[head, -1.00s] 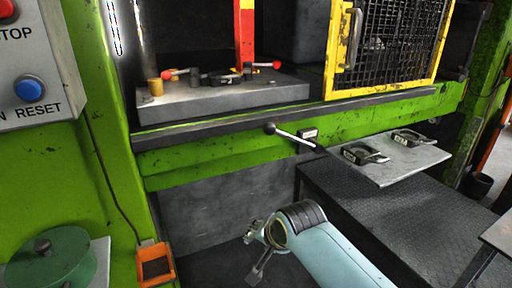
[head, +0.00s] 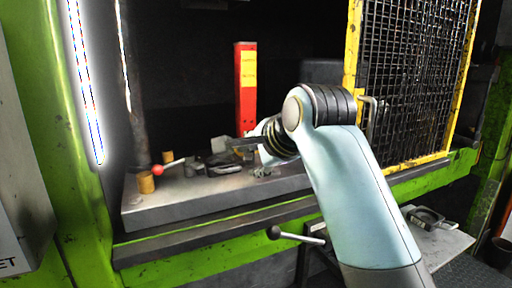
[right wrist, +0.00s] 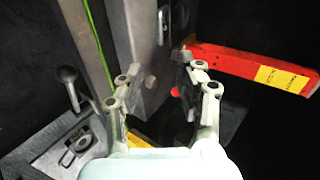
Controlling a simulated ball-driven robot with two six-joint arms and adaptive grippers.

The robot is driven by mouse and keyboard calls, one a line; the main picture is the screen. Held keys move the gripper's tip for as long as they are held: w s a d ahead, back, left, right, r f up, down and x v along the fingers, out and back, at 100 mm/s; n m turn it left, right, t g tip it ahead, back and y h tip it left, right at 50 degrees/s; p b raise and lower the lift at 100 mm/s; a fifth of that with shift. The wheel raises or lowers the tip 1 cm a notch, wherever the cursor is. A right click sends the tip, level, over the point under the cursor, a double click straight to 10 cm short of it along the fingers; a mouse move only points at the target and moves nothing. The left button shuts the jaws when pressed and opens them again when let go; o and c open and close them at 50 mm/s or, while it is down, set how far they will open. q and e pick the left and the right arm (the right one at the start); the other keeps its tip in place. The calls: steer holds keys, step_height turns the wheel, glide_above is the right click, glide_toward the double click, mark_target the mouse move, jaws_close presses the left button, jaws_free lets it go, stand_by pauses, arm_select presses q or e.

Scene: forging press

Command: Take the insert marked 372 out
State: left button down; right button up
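A dark insert (head: 222,166) sits on the grey press bed (head: 225,200), beside dark clamp parts; its marking is too small to read. My right gripper (head: 238,146) is inside the press opening, close above this insert and partly hidden by my own wrist. In the right wrist view its two fingers (right wrist: 162,92) are spread apart with nothing between them, the grey bed (right wrist: 146,55) beyond. Another dark insert with a handle (head: 428,217) lies on the side tray (head: 450,242), its label not readable here. My left gripper is not in view.
A red-knobbed clamp lever (head: 160,170) and brass posts (head: 146,182) stand on the bed's left. A red post (head: 246,90) is behind. The yellow mesh guard (head: 418,80) stands right of my arm. A black-knobbed lever (head: 290,235) juts from the front.

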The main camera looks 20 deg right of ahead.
mark_target(237, 169)
stand_by(0.3)
steer(key=p+x, duration=0.2)
steer(key=x, duration=0.8)
steer(key=shift+w+f, duration=0.15)
steer(key=shift+w, duration=0.15)
steer(key=c, duration=0.7)
jaws_close()
steer(key=shift+f, duration=0.15)
